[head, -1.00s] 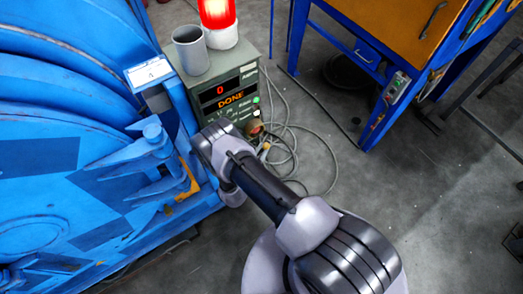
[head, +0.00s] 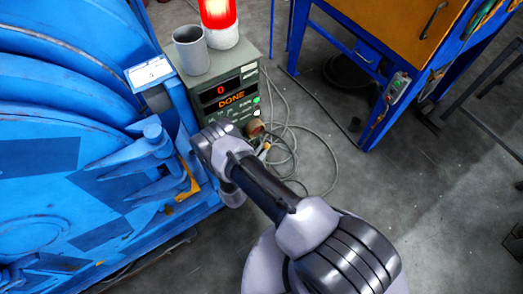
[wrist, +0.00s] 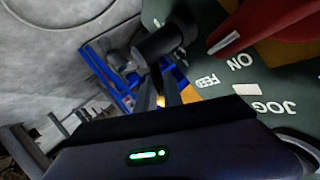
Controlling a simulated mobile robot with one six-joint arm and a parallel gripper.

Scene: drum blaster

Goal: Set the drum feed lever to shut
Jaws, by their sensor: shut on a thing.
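The green-grey control box (head: 222,95) stands beside the blue drum machine (head: 70,130), with a red "0" and an orange "DONE" on its display. In the wrist view its panel (wrist: 220,103) shows the labels ON, FEED and JOG. A black lever (wrist: 168,42) stands out from the panel near the FEED label. My gripper (wrist: 168,88) is shut on this lever; the fingers are dark and partly hidden by the gripper body. In the head view my arm hides the gripper and the lever. The lever's exact setting cannot be read.
A red switch handle (wrist: 255,22) with a white line sits close by on the panel. A grey cup (head: 191,50) and a lit red beacon (head: 218,22) stand on the box. Loose cables (head: 290,150) lie on the floor. A blue-framed cabinet (head: 400,50) stands at the back right.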

